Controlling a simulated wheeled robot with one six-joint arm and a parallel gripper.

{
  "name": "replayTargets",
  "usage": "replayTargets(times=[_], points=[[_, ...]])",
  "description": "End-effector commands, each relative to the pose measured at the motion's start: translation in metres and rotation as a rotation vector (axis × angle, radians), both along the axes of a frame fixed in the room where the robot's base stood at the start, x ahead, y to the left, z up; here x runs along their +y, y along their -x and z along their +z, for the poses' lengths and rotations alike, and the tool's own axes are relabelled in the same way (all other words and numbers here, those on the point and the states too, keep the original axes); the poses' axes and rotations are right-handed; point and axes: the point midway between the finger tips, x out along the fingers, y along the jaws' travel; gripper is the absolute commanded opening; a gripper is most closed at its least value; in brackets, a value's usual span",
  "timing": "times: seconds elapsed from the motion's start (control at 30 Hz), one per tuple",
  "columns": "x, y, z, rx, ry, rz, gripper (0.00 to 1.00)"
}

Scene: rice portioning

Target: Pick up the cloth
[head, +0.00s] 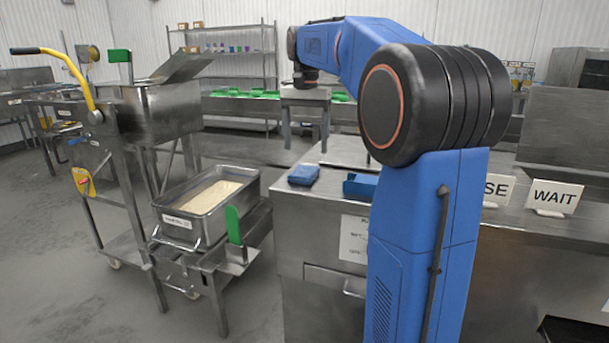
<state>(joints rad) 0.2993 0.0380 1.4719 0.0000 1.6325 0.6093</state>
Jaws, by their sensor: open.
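A blue folded cloth (304,175) lies on the left end of the steel counter (325,192), near its edge. My gripper (306,146) points down above and slightly behind the cloth in the picture. Its two grey fingers are spread wide, with nothing between them. The fingertips look apart from the cloth, though the exact gap in height and depth is hard to tell from this view.
A blue tray (360,186) sits right of the cloth, partly hidden by my arm. A WAIT sign (554,197) stands further right. Left of the counter, a steel pan (205,222) of pale rice rests on a stand beside a cart with a yellow handle (72,72).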

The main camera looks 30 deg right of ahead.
Motion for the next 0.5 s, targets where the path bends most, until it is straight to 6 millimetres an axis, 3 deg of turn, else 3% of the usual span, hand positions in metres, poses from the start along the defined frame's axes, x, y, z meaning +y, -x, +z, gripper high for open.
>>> replayTargets(times=[0.37, 0.5], points=[[0.001, 0.001, -0.030, 0.001, -0.001, 0.001, 0.77], [0.004, 0.002, -0.049, 0.000, 0.000, 0.001, 0.77]])
